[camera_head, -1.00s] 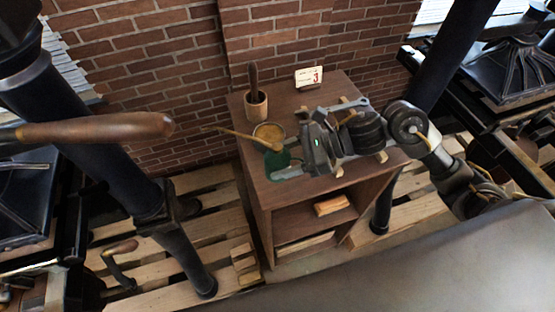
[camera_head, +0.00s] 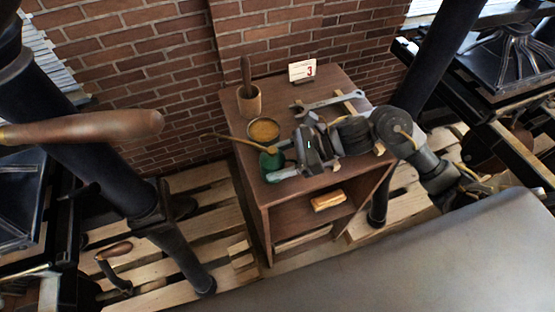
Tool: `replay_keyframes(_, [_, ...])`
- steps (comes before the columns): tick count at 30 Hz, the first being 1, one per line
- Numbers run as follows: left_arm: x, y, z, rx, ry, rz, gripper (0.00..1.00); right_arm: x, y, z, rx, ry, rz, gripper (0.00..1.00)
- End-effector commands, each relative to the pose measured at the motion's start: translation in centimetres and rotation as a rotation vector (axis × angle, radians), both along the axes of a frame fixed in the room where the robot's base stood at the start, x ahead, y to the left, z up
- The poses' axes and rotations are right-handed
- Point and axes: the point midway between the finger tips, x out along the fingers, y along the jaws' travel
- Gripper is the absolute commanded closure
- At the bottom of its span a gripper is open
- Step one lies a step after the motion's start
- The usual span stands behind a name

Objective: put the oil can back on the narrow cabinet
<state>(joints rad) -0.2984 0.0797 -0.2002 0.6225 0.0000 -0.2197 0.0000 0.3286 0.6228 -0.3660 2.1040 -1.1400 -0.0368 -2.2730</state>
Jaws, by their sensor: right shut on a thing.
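The narrow cabinet (camera_head: 340,85) is brown wood with a flat top and an open shelf front, against the brick wall. The oil can (camera_head: 269,165) has a green body and a long brass spout pointing left past the cabinet's left edge. My right gripper (camera_head: 281,161) reaches in from the right over the cabinet top and is shut on the oil can. Its fingers and the spout's base hide part of the can. The can is at the left front part of the top; I cannot tell whether its base touches the wood. My left gripper is not in view.
On the cabinet top stand a wooden cup with a handle (camera_head: 248,97), a round tin with yellow-brown contents (camera_head: 264,130), a wrench (camera_head: 330,102) and a number card (camera_head: 302,70). Black presses flank the cabinet, and a wooden press handle (camera_head: 85,128) juts in at left.

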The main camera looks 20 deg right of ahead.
Motion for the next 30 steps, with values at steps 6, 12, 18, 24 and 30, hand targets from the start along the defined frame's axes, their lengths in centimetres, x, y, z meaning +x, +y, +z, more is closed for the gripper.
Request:
replay_keyframes(6, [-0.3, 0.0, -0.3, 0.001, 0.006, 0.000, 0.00, 0.0, 0.0, -0.2, 0.000, 0.000, 0.000, 0.31])
replay_keyframes(12, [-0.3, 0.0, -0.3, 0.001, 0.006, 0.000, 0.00, 0.0, 0.0, -0.2, 0.000, 0.001, 0.000, 0.23])
replay_keyframes(18, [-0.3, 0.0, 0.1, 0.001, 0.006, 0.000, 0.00, 0.0, 0.0, 0.2, 0.000, 0.001, 0.000, 0.23])
replay_keyframes(24, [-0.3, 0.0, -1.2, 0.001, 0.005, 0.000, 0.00, -0.4, -2.4, 0.6, -0.004, -0.003, -0.002, 0.23])
replay_keyframes(30, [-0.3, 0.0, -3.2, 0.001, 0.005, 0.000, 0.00, -1.1, -6.4, 2.3, -0.005, -0.002, -0.002, 0.23])
